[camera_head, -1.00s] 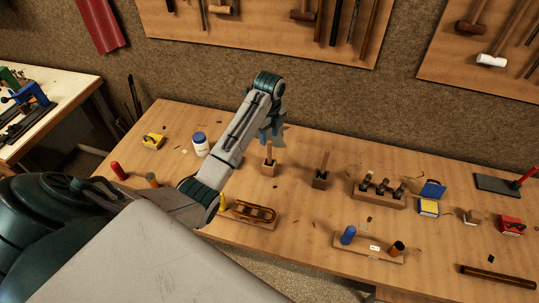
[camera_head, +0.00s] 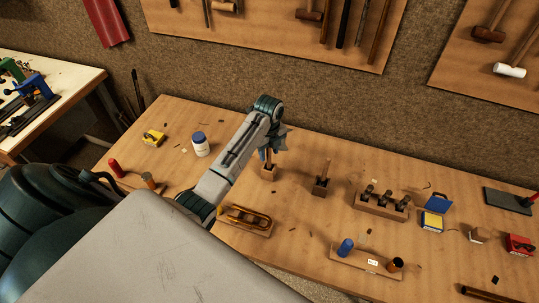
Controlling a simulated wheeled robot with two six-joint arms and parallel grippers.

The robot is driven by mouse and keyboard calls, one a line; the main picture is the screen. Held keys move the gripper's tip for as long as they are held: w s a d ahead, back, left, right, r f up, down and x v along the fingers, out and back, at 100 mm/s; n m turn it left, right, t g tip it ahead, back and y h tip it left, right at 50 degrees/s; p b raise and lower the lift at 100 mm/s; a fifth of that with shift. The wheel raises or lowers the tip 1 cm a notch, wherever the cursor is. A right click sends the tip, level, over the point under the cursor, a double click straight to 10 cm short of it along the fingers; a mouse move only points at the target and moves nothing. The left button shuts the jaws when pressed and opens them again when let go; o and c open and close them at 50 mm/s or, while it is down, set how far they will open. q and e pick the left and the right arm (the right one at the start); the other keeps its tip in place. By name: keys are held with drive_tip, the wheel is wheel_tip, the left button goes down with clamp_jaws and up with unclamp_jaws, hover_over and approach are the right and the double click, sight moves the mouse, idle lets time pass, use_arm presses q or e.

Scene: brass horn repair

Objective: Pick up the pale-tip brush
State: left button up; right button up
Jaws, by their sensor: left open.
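Two small wooden blocks stand on the bench, each with an upright brush-like stick. The left block (camera_head: 268,173) is just below my left gripper (camera_head: 268,153). That gripper is open and points down, with its fingers around or just in front of the upper part of the left stick, which they largely hide. I cannot tell whether they touch it. The right block (camera_head: 320,188) holds a brown upright stick (camera_head: 325,169) and stands clear of the gripper. The tips are too small to tell which brush is the pale-tip one. My right gripper is out of view.
A tool rack (camera_head: 381,208) stands to the right.

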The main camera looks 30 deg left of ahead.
use_arm(q)
drive_tip(key=shift+w+f, duration=0.35)
drive_tip(key=shift+f, duration=0.15)
drive_tip(key=shift+s+a+r, duration=0.1)
drive_tip(key=shift+s+r, duration=0.1)
drive_tip(key=shift+s, duration=0.1)
drive_tip(key=shift+c, duration=1.1)
drive_tip(key=shift+s+r, duration=0.1)
drive_tip(key=shift+s, duration=0.05)
drive_tip(key=c, duration=0.4)
clamp_jaws()
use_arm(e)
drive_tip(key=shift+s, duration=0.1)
